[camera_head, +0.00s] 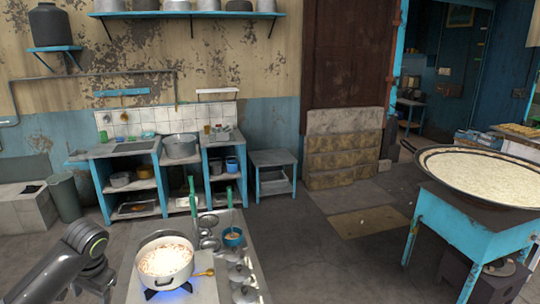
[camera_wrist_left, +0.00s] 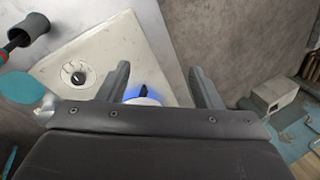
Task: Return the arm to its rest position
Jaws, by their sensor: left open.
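My left arm (camera_head: 85,240) comes in from the lower left in the head view, bent beside the stove counter. Its gripper fingers do not show clearly there. In the left wrist view my left gripper (camera_wrist_left: 158,72) is open, with its two dark fingers apart and nothing between them but the white stove top (camera_wrist_left: 120,45) beyond. My right arm and gripper are not in view.
A white pot (camera_head: 165,262) of pale food sits over a blue flame close to my left arm. A wooden spoon (camera_head: 204,273), a blue cup (camera_head: 232,237) and lidded jars (camera_head: 240,272) stand right of it. A large pan (camera_head: 485,175) stands far right. The middle floor is clear.

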